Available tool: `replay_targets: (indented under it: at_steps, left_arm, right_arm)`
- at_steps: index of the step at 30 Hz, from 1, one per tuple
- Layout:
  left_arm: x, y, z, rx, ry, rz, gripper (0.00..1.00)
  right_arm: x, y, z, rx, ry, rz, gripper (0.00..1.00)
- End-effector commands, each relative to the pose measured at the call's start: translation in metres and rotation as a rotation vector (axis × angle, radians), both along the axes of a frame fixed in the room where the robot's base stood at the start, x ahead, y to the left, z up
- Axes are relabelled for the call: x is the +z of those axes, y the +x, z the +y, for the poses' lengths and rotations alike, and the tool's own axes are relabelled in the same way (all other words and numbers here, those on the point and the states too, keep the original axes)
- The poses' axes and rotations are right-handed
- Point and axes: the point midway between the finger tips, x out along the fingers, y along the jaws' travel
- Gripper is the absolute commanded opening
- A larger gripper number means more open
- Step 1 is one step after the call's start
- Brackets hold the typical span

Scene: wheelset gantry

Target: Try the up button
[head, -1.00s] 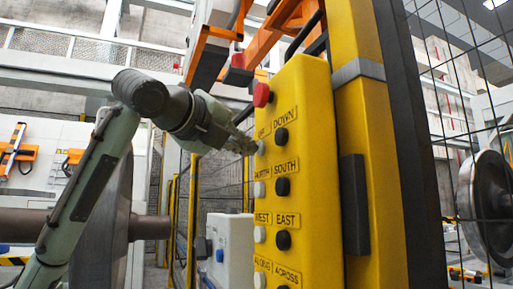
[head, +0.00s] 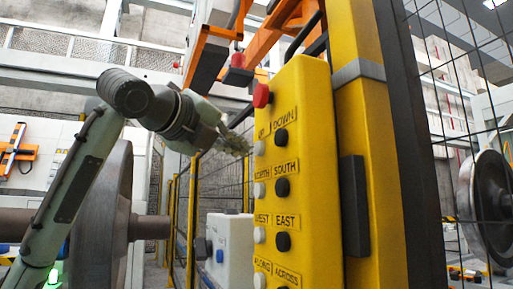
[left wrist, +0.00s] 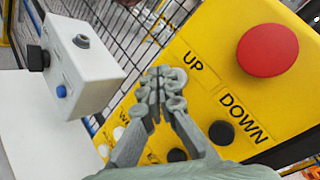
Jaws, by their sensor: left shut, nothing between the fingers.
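The yellow control box (head: 312,215) stands upright in the middle of the head view, with two columns of buttons and a red mushroom button (head: 262,95) on top. The pale up button (head: 259,148) sits below the UP label, beside the black down button (head: 281,136). My left gripper (head: 246,147) is shut and empty, its tips just left of the up button, with little or no gap visible. In the left wrist view the shut fingertips (left wrist: 165,78) lie beside the UP label and largely hide the up button. My right gripper is not in view.
Below are more pale and black buttons, labelled NORTH, SOUTH, WEST and EAST. A white box with a blue button (head: 231,245) stands left of the control box. A wire fence (head: 455,110) is at the right, and a wheelset (head: 105,225) at the left.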

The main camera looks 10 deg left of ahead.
Motion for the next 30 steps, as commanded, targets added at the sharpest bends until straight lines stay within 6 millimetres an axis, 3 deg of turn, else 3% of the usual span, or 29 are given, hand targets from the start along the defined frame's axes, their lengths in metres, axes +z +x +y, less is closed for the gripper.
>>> replay_targets:
  at_steps: [8, 21, 30]
  left_arm:
    - [0.0, -0.001, 0.001, 0.0, 0.0, 0.0, 0.0]
    - [0.001, -0.023, 0.035, 0.002, 0.0, -0.001, 0.0]
    - [0.0, -0.028, 0.042, 0.0, 0.0, 0.0, 0.0]
  right_arm:
    - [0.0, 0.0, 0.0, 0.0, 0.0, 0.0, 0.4]
    - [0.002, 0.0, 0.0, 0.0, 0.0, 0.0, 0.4]
    - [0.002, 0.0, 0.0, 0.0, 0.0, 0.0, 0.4]
